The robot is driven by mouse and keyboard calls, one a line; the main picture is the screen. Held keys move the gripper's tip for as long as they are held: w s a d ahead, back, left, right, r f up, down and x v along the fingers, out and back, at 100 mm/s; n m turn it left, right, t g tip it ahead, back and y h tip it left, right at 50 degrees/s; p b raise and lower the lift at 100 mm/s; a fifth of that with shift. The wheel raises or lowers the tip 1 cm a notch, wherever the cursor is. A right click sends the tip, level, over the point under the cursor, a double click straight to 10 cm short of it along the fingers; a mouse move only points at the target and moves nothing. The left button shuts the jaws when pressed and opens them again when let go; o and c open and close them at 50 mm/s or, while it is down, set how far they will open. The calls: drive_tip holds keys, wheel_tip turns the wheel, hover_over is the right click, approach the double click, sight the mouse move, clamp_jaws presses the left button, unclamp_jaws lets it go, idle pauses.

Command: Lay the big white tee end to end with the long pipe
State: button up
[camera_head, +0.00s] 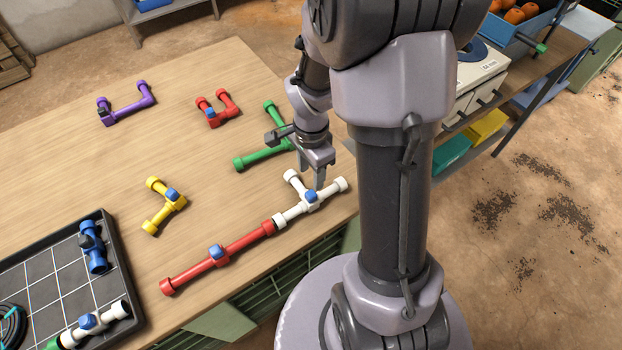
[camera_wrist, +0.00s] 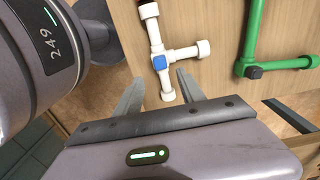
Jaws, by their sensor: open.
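The big white tee (camera_head: 300,207) lies on the table near its right edge, with a blue patch at its junction. Its lower-left end meets the end of the long red pipe (camera_head: 240,244), roughly in one line; I cannot tell whether a small gap remains. The red pipe also has a blue patch. My gripper (camera_head: 318,184) is open and empty, pointing down at or just above the tee's junction. In the wrist view the white tee (camera_wrist: 180,54) shows ahead of my open fingers (camera_wrist: 160,92), with one end between them.
A green pipe piece (camera_head: 262,154) lies close behind my gripper. Red (camera_head: 218,110), purple (camera_head: 128,104) and yellow (camera_head: 165,205) pieces lie farther left. A dark gridded tray (camera_head: 60,270) holds blue and white pieces. The table centre is clear.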

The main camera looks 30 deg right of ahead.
drive_tip(key=s+a+r+n+t, duration=0.15)
drive_tip(key=a+r+n, duration=0.3)
drive_tip(key=r, duration=0.85)
drive_tip(key=s+a+r+n+t+y, duration=0.2)
drive_tip(key=s+a+r+n+t, duration=0.2)
drive_tip(key=s+a+r+n, duration=0.4)
wheel_tip(320, 180, up, 2)
drive_tip(key=shift+s+a+r+n+p, duration=0.1)
drive_tip(key=shift+s+a+n+p, duration=0.25)
drive_tip(key=shift+s+a, duration=0.65)
drive_tip(key=shift+w, duration=0.1)
